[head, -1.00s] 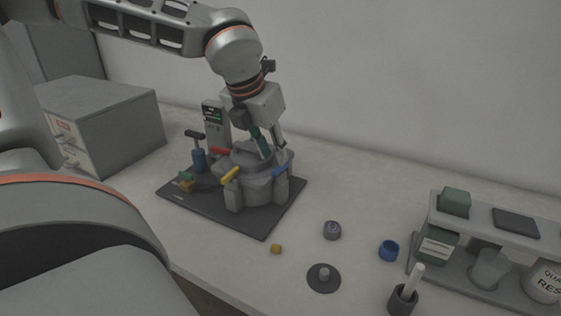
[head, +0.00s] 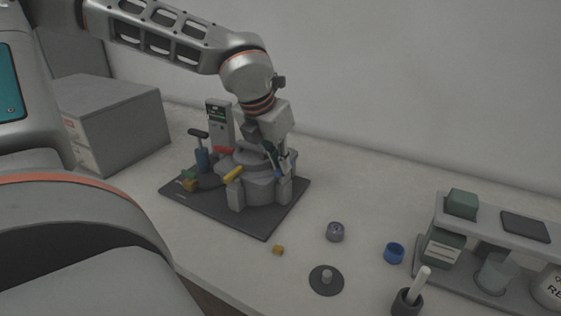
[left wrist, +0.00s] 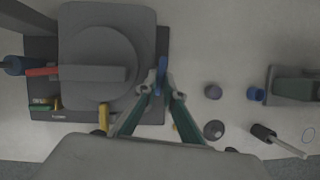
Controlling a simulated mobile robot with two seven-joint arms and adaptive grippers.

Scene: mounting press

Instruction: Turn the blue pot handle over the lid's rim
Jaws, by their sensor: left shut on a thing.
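The grey mounting press (head: 263,190) stands on a dark base plate with its round lid on top; the lid (left wrist: 95,85) shows from above in the left wrist view. The blue pot handle (left wrist: 161,74) is at the lid's right side there, pointing along the pot's edge. My left gripper (left wrist: 158,88) is shut on the blue handle, one finger on each side of it. In the head view my left gripper (head: 281,168) comes down at the pot's right side and hides most of the handle. My right gripper is in neither view.
A yellow handle (head: 233,174) and a red handle (head: 223,150) also sit on the press. A blue ring (head: 394,253), a grey cup (head: 335,232) and a dark disc (head: 326,280) lie on the table to the right. A rack (head: 500,235) stands far right.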

